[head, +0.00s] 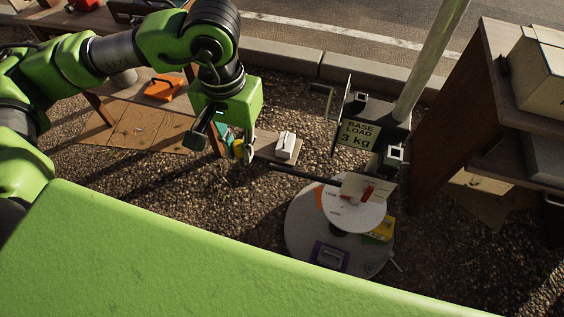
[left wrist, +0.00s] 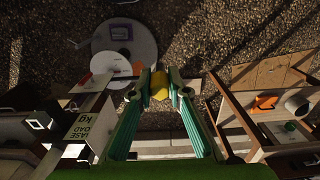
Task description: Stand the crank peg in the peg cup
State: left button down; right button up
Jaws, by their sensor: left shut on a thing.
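My left gripper (head: 232,150) is above the gravel left of the sign post, with its fingers pointing down. It is shut on a small yellow piece, which looks like the crank peg (head: 238,147). In the left wrist view the yellow piece (left wrist: 159,84) sits between the teal fingertips. A small square dark-rimmed holder, possibly the peg cup (head: 394,155), stands by the post, right of the gripper. A similar dark square piece (head: 360,99) is higher on the post. I cannot tell for sure which one is the cup. My right gripper is not in view.
A "BASE LOAD 3 kg" sign (head: 358,134) hangs by the post (head: 430,60). A round grey base (head: 308,240) carries a white dial (head: 350,214) with a red pointer. A dark bar (head: 300,175) runs toward the dial. Wooden shelves (head: 440,165) stand right.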

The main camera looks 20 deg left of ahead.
pick_arm(q)
jog(key=w+d+r, duration=0.2)
jog(key=w+d, duration=0.2)
jog(key=d, duration=0.6)
jog(key=w+d+r, duration=0.3)
jog(key=w+d, duration=0.1)
jog(key=d, duration=0.6)
jog(key=w+d+r, duration=0.3)
jog(key=w+d, duration=0.1)
jog(key=d, duration=0.7)
jog(key=shift+n, duration=0.3)
jog(key=shift+a+f, duration=0.1)
jog(key=shift+f, duration=2.9)
jog(key=shift+s+f, duration=0.1)
jog(key=shift+f, duration=1.45)
jog(key=c, duration=2.2)
grip_release()
jog(key=shift+c, duration=0.2)
jog(key=o, duration=0.4)
